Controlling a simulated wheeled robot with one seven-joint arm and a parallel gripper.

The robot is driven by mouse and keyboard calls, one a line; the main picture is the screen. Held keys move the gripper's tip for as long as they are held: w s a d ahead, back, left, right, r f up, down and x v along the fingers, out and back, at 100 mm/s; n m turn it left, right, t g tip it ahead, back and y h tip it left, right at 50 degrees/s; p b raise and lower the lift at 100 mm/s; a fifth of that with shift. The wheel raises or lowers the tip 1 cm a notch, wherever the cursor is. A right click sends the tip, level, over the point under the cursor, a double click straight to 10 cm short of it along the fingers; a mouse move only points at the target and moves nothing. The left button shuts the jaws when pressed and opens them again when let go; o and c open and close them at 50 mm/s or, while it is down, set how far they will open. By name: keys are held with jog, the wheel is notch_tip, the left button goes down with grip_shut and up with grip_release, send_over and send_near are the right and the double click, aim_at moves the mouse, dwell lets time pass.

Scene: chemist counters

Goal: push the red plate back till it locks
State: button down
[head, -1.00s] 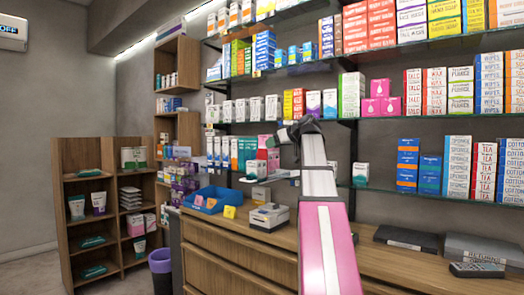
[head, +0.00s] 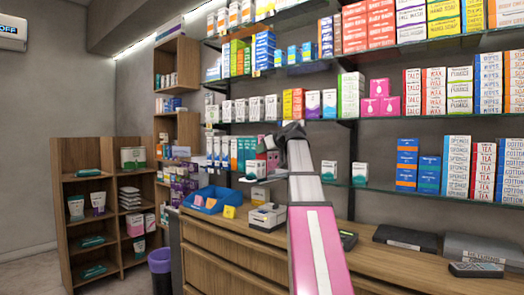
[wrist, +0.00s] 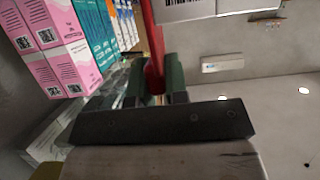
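A narrow red piece, likely the red plate seen edge-on (wrist: 152,42), stands in the wrist view between the green fingers of my gripper (wrist: 155,82). The fingers are apart and the red piece's lower end lies in the gap. I cannot tell whether they clamp it or only stand around it. A white barcoded box (wrist: 188,9) is just right of the red piece. In the head view my gripper (head: 268,142) is at the shelf front by the pink and teal boxes, mostly hidden by my wrist. I cannot make out the red plate there.
Pink boxes (wrist: 48,45) and teal boxes (wrist: 95,35) stand close left of my gripper. A glass shelf (head: 440,195) runs right.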

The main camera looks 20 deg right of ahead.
jog(key=w+d, duration=0.4)
jog(key=d, duration=0.1)
jog(key=shift+d, duration=0.35)
jog(key=c, duration=1.1)
grip_release()
jog(key=shift+s, duration=0.1)
jog(key=v, duration=1)
jog(key=shift+s+d+r, duration=0.1)
jog(key=shift+s+d, duration=0.05)
jog(key=shift+s, duration=0.2)
